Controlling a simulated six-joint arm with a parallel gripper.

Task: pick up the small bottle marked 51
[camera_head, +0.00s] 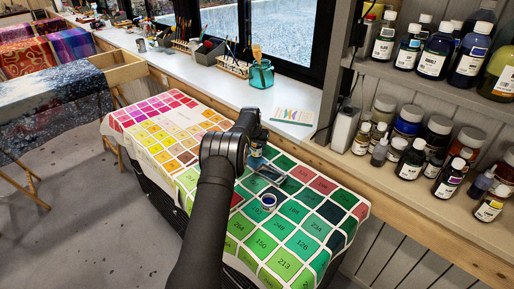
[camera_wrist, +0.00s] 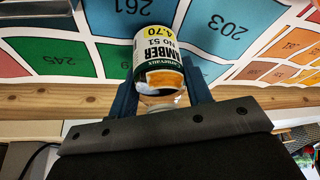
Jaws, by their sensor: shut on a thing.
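The small bottle marked 51 (camera_wrist: 158,62) shows in the wrist view, with a white and yellow label reading AMBER No 51 and 4.70. It appears upside down in that picture. My gripper (camera_wrist: 157,78) has one dark blue finger on each side of it and is shut on it. In the head view my arm reaches over the colour-chart cloth, and my gripper (camera_head: 258,150) is small and partly hidden by my wrist. I cannot make out the bottle's label there.
The numbered colour-chart cloth (camera_head: 308,221) covers the table. A windowsill (camera_head: 205,80) with a teal brush jar (camera_head: 261,75) runs behind. Shelves of bottles (camera_head: 432,58) stand right.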

